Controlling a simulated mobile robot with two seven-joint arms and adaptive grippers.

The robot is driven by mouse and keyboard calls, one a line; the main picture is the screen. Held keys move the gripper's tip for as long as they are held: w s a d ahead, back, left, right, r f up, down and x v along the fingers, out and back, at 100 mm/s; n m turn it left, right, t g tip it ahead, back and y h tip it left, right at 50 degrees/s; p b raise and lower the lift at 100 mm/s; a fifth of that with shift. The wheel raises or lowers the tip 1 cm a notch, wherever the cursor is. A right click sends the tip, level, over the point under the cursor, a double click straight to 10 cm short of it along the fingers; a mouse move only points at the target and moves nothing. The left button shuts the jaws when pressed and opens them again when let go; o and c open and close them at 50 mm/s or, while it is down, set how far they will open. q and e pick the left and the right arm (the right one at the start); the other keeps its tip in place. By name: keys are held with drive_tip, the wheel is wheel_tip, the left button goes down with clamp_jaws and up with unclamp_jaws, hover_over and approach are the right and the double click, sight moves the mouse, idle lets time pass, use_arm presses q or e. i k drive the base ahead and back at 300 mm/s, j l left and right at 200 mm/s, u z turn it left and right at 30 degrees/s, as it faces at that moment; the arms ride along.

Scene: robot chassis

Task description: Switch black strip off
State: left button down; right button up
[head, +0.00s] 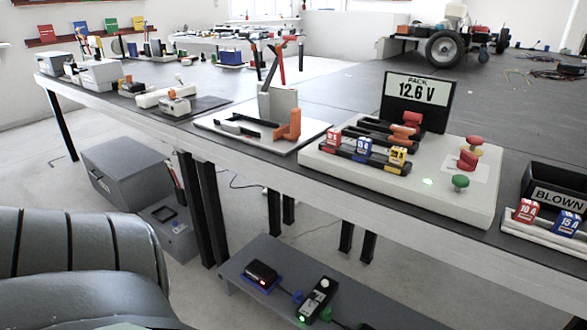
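A black strip (322,290) lies on the low grey shelf under the bench, at the bottom middle of the head view. It has pale and red details on top, and a green light glows at its near end. A smaller black device (262,272) with a red light sits to its left on a blue base. A blue plug shows between the two, and a green one shows to the right of the strip. Neither of my grippers is in view.
A low grey shelf (245,284) holds the strip. Above it, the long bench carries a white board (440,195) with fuses, a green light and a 12.6 V display (418,93). A dark padded seat (80,255) fills the lower left. Grey cases (125,170) stand beyond it.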

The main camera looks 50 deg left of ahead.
sight(313, 295)
drive_tip(key=k+j, duration=0.1)
drive_tip(key=j, duration=0.3)
drive_tip(key=k+j, duration=0.1)
drive_tip(key=j, duration=0.35)
drive_tip(key=k+j, duration=0.1)
drive_tip(key=j, duration=0.3)
drive_tip(key=k+j, duration=0.1)
drive_tip(key=j, duration=0.35)
drive_tip(key=k+j, duration=0.1)
drive_tip(key=j, duration=0.3)
